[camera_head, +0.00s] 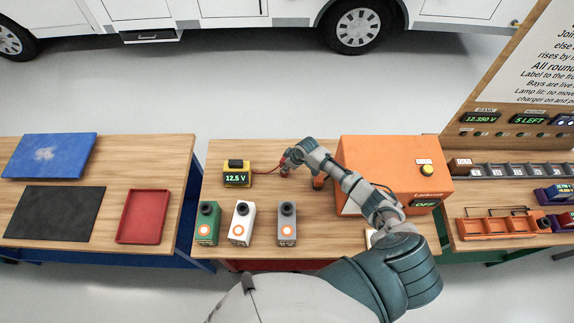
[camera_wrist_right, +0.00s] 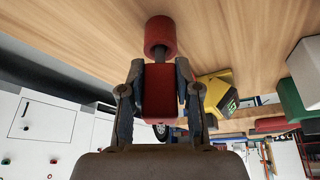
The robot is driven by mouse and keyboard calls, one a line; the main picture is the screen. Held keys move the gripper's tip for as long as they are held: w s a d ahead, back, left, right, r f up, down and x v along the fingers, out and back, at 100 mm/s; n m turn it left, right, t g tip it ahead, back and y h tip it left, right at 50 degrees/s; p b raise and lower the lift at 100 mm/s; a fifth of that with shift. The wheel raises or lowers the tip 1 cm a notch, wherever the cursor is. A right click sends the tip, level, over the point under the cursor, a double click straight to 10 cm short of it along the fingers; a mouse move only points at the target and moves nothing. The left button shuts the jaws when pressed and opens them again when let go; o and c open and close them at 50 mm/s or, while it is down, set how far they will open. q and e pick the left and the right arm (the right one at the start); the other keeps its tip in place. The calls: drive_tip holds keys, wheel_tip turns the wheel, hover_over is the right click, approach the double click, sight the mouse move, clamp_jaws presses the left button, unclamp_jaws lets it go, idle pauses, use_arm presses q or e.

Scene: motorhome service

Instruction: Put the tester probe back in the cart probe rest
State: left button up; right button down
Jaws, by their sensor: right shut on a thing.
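My right gripper (camera_head: 287,167) is over the middle table, just right of the yellow tester (camera_head: 237,178), which reads 12.5 V. In the right wrist view, my right gripper (camera_wrist_right: 155,88) is shut on a red block-shaped body, which I take as the tester probe (camera_wrist_right: 160,92). A red cylinder (camera_wrist_right: 160,37) shows just beyond it, against the wood; I cannot tell whether it is part of the probe. A thin red lead (camera_head: 268,171) runs from the tester toward the gripper. I cannot make out the probe rest for certain. My left gripper is out of view.
Green (camera_head: 207,223), white (camera_head: 242,223) and grey (camera_head: 286,224) boxes stand along the table's front. A large orange box (camera_head: 375,165) stands right of the gripper, partly behind my arm. A red tray (camera_head: 144,216) lies on the left table. Bare wood lies between tester and boxes.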

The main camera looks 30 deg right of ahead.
drive_tip(key=shift+f+b, duration=0.5)
drive_tip(key=shift+f, duration=0.4)
drive_tip(key=c, duration=0.7)
unclamp_jaws()
drive_tip(key=shift+r, duration=0.1)
drive_tip(key=v, duration=1.1)
drive_tip(key=shift+s+d+r, duration=0.1)
drive_tip(key=shift+d+r, duration=0.05)
drive_tip(key=shift+r, duration=0.15)
